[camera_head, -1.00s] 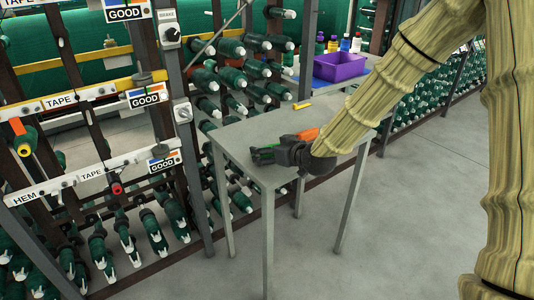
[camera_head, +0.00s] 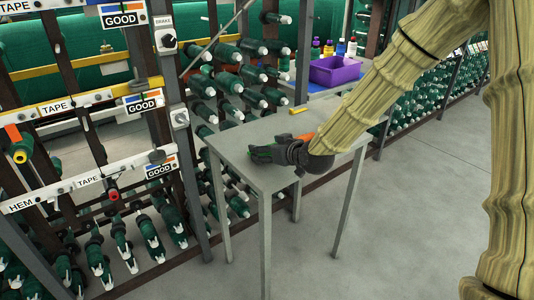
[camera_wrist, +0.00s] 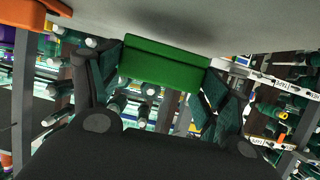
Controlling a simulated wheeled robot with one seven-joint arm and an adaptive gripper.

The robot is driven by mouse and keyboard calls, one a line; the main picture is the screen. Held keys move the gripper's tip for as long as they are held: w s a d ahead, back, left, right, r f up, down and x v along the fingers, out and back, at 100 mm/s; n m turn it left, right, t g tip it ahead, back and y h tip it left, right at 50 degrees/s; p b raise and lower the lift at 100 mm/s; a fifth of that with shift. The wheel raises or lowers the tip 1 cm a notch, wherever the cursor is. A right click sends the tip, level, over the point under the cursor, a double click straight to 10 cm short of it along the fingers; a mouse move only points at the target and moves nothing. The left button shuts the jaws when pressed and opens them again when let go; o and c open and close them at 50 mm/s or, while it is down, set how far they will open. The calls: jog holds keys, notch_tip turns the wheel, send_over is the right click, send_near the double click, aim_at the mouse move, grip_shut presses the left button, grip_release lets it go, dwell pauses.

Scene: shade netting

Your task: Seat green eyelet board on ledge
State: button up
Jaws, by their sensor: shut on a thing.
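In the wrist view, a bright green board (camera_wrist: 165,64) lies between the two fingers of my gripper (camera_wrist: 160,88), which is shut on it. The board's plain long face shows, and no eyelets can be made out. The grey table top lies close beside the board along the upper edge of that view. In the head view, my gripper (camera_head: 264,154) is low over the front left part of the grey table (camera_head: 262,125), and the board is mostly hidden by the fingers. I cannot make out the ledge for certain.
An orange object (camera_head: 305,136) lies on the table just behind my gripper; orange also shows in the wrist view (camera_wrist: 25,55). A yellow piece (camera_head: 298,111) lies at the table's back edge. A purple bin (camera_head: 334,71) and bottles stand behind. Racks of green spools line the left.

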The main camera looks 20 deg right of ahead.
jog(key=shift+r, duration=0.8)
jog(key=s+a+r+p, duration=0.1)
jog(key=s+a+p, duration=0.1)
jog(key=s, duration=1.1)
jog(key=shift+a+r, duration=0.25)
jog(key=shift+a, duration=0.35)
jog(key=shift+p, duration=0.55)
jog(key=p, duration=0.4)
jog(key=shift+s+a+r, duration=0.15)
jog(key=shift+s, duration=0.15)
jog(key=shift+s+p, duration=0.1)
jog(key=shift+p, duration=0.6)
jog(key=s+p, duration=0.1)
jog(key=p, duration=0.4)
jog(key=shift+s+a, duration=0.15)
jog(key=shift+s, duration=0.15)
